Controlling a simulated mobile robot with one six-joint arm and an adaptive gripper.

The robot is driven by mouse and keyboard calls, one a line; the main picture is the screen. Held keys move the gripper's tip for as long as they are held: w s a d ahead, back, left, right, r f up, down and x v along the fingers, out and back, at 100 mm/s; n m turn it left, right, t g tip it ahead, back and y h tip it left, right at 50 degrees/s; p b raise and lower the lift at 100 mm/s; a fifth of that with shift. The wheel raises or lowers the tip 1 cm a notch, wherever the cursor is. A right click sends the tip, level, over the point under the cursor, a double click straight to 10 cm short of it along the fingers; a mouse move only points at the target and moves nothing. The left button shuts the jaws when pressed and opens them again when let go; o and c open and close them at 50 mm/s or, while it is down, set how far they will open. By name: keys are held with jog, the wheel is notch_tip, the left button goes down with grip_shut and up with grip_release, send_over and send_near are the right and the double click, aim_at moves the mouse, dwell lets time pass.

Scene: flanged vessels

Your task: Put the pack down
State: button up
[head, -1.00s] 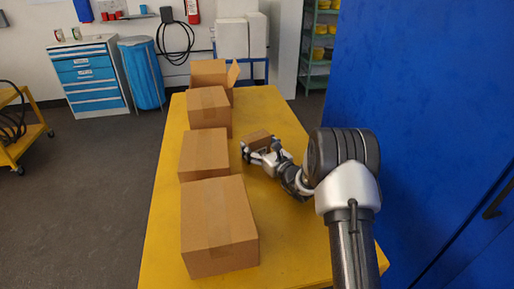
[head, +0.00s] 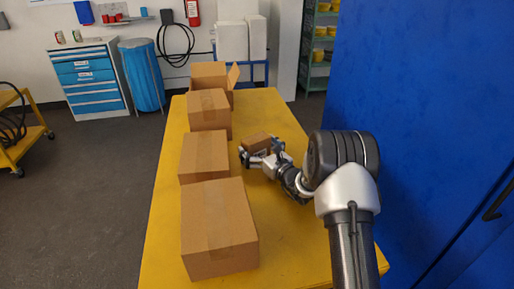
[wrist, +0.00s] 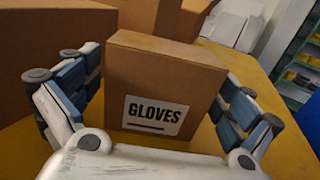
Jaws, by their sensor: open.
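The pack is a small brown box (head: 256,142) on the yellow table, right of the row of larger boxes in the head view. In the wrist view the pack (wrist: 165,75) shows a white label reading "GLOVES" and looks upright. My gripper (head: 262,155) is open around the pack, one finger on each side. In the wrist view my gripper (wrist: 160,105) has a gap between the left finger and the pack; the right finger is close to its side, and I cannot tell if it touches. The underside of the pack is hidden.
Several larger cardboard boxes (head: 218,225) stand in a row along the left of the yellow table (head: 290,245). The farthest box (head: 209,75) has an open flap. A blue panel (head: 420,120) rises at the right. The table's far right part is clear.

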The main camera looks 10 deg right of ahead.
jog(key=shift+r, duration=0.2)
jog(key=p+v, duration=0.2)
jog(key=v, duration=1)
jog(key=shift+f+p, duration=0.1)
jog(key=shift+p, duration=0.3)
